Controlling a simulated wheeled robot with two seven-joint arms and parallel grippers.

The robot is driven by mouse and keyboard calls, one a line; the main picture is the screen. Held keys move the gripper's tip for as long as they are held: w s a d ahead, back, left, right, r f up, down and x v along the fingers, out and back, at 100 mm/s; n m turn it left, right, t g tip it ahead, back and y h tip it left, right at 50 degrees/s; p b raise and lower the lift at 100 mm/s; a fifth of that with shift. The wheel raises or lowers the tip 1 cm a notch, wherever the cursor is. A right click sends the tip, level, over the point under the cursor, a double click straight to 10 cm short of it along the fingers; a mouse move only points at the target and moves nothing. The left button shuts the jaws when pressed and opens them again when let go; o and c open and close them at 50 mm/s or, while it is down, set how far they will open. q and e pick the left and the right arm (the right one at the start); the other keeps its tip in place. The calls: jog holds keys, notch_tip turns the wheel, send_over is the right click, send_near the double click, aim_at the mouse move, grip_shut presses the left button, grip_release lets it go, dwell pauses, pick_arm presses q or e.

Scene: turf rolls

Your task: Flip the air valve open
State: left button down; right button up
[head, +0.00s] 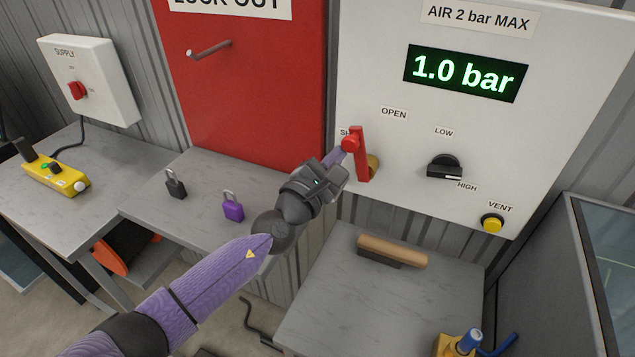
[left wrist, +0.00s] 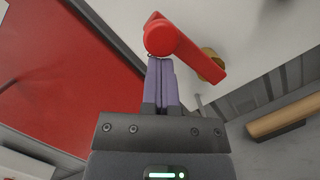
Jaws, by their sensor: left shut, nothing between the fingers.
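The air valve has a red lever handle (head: 362,155) on a brass body (head: 373,164), on the white air panel (head: 390,40). The lever stands nearly upright in the head view, below and left of the OPEN label (head: 394,113). A label to its left is mostly hidden. My left gripper (head: 343,152) is shut and empty, with its fingertips at the lever's upper end. In the left wrist view the purple fingers (left wrist: 162,80) are together, right by the round red end of the lever (left wrist: 160,38); I cannot tell if they touch. My right gripper is out of view.
The display (head: 466,73) reads 1.0 bar. A black LOW/HIGH knob (head: 444,167) and yellow vent button (head: 492,222) are right of the valve. A wooden-handled tool (head: 393,251) lies on the bench below. Black (head: 176,184) and purple (head: 233,206) padlocks sit on the left bench.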

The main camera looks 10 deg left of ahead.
pick_arm(q)
jog(key=m+p, duration=0.1)
jog(key=d+m+p, duration=0.1)
jog(key=shift+s+d+r+m+g, duration=0.2)
jog(key=shift+r+m+g, duration=0.1)
jog(key=shift+r, duration=0.05)
dwell(0.4)
jog(key=shift+f, duration=0.1)
